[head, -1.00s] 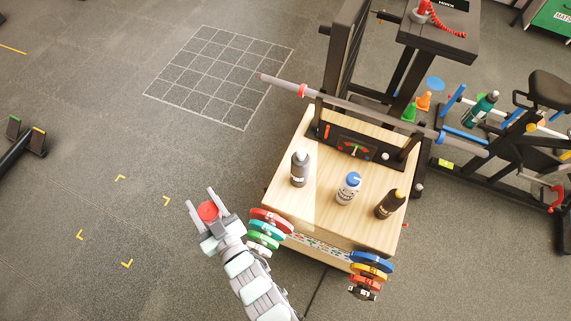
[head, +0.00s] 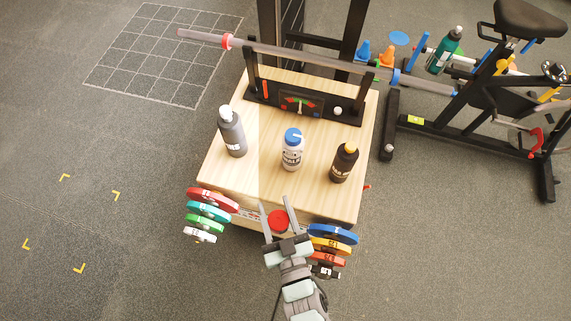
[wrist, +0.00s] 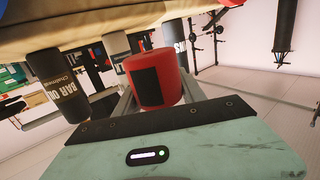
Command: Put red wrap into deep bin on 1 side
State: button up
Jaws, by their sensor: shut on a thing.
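The red wrap (head: 278,220) is a short red roll held between the two fingers of my gripper (head: 275,204). My gripper is shut on it, just at the near edge of the wooden table (head: 230,178) in the head view. In the wrist view the red wrap (wrist: 150,82) shows a dark patch on its side and sits between the fingers. I cannot make out a deep bin in either view.
On the table stand a grey bottle (head: 233,135), a white bottle with blue cap (head: 292,152) and a black bottle (head: 343,164). Coloured plates hang at left (head: 208,212) and right (head: 332,245). Left floor is clear.

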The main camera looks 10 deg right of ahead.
jog(key=shift+a+f, duration=0.25)
jog(key=shift+f, duration=0.1)
jog(key=w, duration=0.5)
jog(key=w+a+b, duration=0.1)
jog(key=w, duration=0.4)
jog(key=w+b, duration=0.1)
jog(key=w, duration=0.4)
jog(key=shift+w+a+r, duration=0.3)
jog(key=shift+a, duration=0.1)
jog(key=shift+w+f, duration=0.15)
jog(key=shift+w, duration=0.85)
jog(key=shift+f, duration=1.75)
jog(key=shift+f, duration=0.2)
jog(key=o, duration=1.4)
jog(key=shift+c, duration=0.2)
jog(key=shift+r, duration=0.1)
